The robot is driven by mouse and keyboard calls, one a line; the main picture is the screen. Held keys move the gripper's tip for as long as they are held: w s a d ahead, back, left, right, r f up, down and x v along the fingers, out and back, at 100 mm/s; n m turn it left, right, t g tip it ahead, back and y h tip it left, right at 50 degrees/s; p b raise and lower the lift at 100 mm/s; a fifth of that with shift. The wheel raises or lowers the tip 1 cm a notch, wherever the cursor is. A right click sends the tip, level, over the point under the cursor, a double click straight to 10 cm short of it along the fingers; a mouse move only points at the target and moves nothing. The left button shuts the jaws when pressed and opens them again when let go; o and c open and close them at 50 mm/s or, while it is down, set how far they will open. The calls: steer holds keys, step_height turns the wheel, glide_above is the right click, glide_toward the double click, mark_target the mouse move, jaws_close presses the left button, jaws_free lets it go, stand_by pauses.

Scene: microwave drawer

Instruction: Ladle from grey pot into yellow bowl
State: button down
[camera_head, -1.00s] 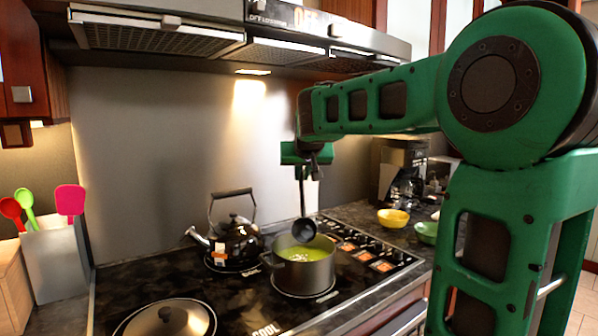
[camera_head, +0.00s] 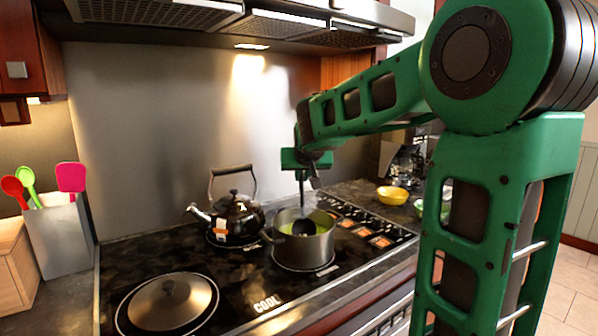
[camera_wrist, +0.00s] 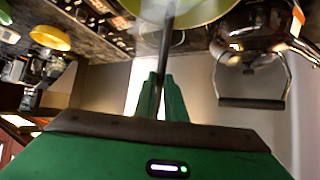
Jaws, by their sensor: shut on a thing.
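The grey pot (camera_head: 303,250) stands on the cooktop and holds green soup. My gripper (camera_head: 305,178) is shut on the upright handle of a dark ladle (camera_head: 303,227), above the pot. The ladle's bowl is down inside the pot, at the soup; how deep it sits I cannot tell. In the wrist view the ladle handle (camera_wrist: 168,45) runs from between my fingers (camera_wrist: 160,98) toward the pot (camera_wrist: 190,10). The yellow bowl (camera_head: 392,195) sits on the counter to the right of the pot; it also shows in the wrist view (camera_wrist: 50,37). Its inside looks empty.
A black kettle (camera_head: 237,218) stands close to the left of the pot. A coffee maker (camera_head: 402,158) stands behind. The range hood (camera_head: 270,18) hangs above.

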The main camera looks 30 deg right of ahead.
mark_target(302, 188)
steer(key=shift+w+d+f, duration=0.1)
steer(key=shift+f, duration=2.1)
